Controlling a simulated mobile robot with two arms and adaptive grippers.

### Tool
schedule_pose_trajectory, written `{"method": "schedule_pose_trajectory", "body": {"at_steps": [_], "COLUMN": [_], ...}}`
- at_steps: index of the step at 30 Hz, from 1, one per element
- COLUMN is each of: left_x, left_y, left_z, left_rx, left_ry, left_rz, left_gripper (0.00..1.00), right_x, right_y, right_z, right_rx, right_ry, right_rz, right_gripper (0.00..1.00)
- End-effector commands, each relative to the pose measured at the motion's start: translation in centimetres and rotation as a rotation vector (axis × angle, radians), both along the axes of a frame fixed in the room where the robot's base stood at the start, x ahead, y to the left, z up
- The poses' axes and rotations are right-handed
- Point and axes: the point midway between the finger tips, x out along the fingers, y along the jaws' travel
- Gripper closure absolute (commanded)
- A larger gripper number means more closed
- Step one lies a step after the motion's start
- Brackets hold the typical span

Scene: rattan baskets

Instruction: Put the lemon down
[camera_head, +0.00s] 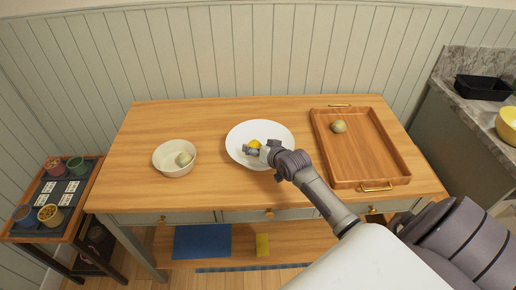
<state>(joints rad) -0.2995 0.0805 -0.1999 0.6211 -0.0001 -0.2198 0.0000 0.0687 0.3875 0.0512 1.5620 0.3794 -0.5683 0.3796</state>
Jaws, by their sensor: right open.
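The yellow lemon (255,143) lies in the white plate (279,132) at the middle of the wooden table. My right gripper (254,150) is over the plate, right at the lemon, with its jaws open. The gripper covers part of the lemon, and I cannot tell whether a finger touches it. My left gripper is not in view.
A white bowl (166,166) with a greenish round fruit (183,159) stands at the left. A wooden tray (366,145) with another round fruit (338,126) lies at the right. The wooden table (190,115) is clear at the back left.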

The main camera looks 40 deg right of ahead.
Motion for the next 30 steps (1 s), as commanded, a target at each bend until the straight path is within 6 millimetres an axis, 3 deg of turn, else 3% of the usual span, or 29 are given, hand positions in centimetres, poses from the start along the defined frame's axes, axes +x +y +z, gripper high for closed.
{"method": "schedule_pose_trajectory", "body": {"at_steps": [8,21,30], "left_x": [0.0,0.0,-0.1], "left_y": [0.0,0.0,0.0], "left_z": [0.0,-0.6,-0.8], "left_rx": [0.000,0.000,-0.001], "left_ry": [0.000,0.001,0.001], "left_rz": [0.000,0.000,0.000], "left_gripper": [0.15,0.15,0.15], "right_x": [-0.8,-8.3,-10.6], "right_y": [0.0,0.5,0.6], "right_z": [0.5,4.6,5.9], "right_rx": [0.000,-0.002,0.000], "right_ry": [0.000,0.000,0.001], "right_rz": [0.000,0.001,0.000], "right_gripper": [0.20,0.20,0.20]}}
